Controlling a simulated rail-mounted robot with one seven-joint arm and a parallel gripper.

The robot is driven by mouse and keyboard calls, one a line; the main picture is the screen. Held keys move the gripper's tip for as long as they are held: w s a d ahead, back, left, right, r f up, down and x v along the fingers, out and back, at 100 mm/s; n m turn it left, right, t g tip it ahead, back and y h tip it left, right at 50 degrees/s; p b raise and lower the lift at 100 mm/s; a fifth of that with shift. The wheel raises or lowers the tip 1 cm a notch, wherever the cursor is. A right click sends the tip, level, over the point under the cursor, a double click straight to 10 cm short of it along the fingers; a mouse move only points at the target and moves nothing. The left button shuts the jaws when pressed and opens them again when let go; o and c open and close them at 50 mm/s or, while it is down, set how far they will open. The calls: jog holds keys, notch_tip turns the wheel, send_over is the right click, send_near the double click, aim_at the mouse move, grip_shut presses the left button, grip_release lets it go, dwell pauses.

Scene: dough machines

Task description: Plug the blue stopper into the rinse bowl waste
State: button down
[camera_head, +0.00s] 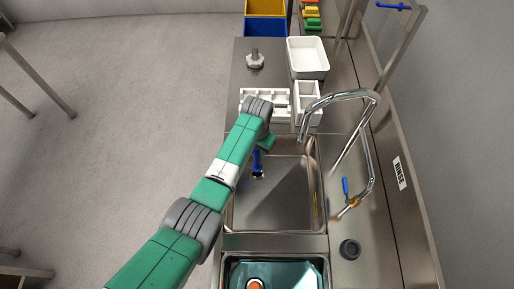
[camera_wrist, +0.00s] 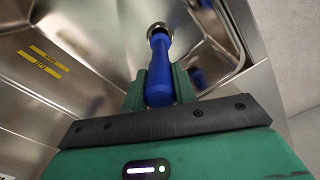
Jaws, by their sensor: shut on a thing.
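The blue stopper (camera_head: 257,160) hangs below my gripper (camera_head: 266,143), inside the empty steel rinse bowl (camera_head: 285,212), towards its far left part. In the wrist view the blue handle (camera_wrist: 159,75) is clamped between the two green fingers of my gripper (camera_wrist: 160,92). The stopper's far end shows a metal and dark rim (camera_wrist: 158,30). A small dark and bright spot lies at its lower end in the head view. I cannot tell the plug from the waste there, or whether they touch. The waste is not clearly visible.
A curved chrome tap (camera_head: 340,96) arches over the bowl's right side. A second basin with teal water (camera_head: 290,270) lies nearer. White divided trays (camera_head: 307,90) stand beyond the bowl. A black round piece (camera_head: 350,249) sits on the right deck. The bowl's near part is clear.

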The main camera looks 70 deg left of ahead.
jog(key=shift+f+b, duration=0.95)
jog(key=shift+f, duration=0.35)
jog(key=c, duration=0.8)
grip_release()
jog(key=shift+r, duration=0.2)
jog(key=shift+r+p, duration=2)
jog(key=shift+p, duration=0.15)
jog(key=shift+r, duration=0.1)
